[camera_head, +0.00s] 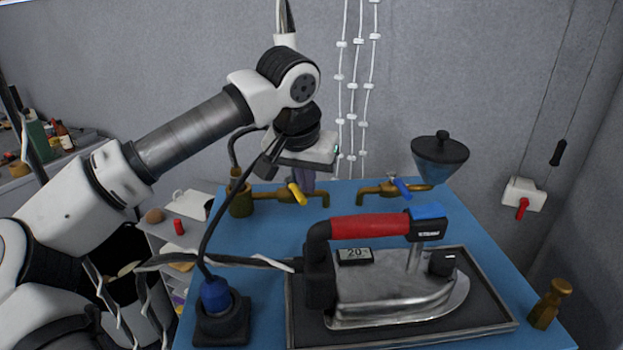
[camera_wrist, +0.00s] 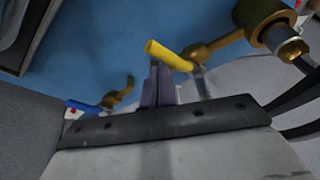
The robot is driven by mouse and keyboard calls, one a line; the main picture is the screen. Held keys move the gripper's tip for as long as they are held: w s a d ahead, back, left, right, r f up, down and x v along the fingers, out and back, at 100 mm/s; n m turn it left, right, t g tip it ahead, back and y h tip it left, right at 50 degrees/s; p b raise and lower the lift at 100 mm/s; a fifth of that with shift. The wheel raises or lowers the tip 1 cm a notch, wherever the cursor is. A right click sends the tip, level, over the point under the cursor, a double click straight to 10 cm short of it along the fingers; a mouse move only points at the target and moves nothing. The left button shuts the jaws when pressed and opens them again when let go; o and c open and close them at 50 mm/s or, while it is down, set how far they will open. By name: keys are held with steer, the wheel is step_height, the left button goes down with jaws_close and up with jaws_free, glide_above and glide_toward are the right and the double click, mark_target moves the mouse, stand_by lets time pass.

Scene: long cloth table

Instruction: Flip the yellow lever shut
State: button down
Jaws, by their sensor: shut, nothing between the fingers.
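The yellow lever (camera_head: 297,193) sits on a brass tap (camera_head: 268,195) at the back left of the blue table. It points up and to the left in the head view. In the wrist view the yellow lever (camera_wrist: 168,56) lies across the picture just beyond my fingertips, with its free end to the left. My gripper (camera_wrist: 158,75) is shut and empty, with its fingertips close to the lever. I cannot tell whether they touch it. In the head view my gripper (camera_head: 302,184) hangs behind the lever, partly hidden.
A second brass tap with a blue lever (camera_head: 400,186) stands to the right, beside a blue funnel (camera_head: 441,163). A large iron with a red handle (camera_head: 370,227) rests on a dark tray (camera_head: 490,325) in front. A blue plug (camera_head: 216,296) stands front left. Blue tabletop (camera_head: 350,200) is bare between.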

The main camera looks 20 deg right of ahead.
steer(key=shift+w, duration=0.1)
steer(key=shift+w+p, duration=0.35)
steer(key=shift+w, duration=0.35)
steer(key=shift+d, duration=0.1)
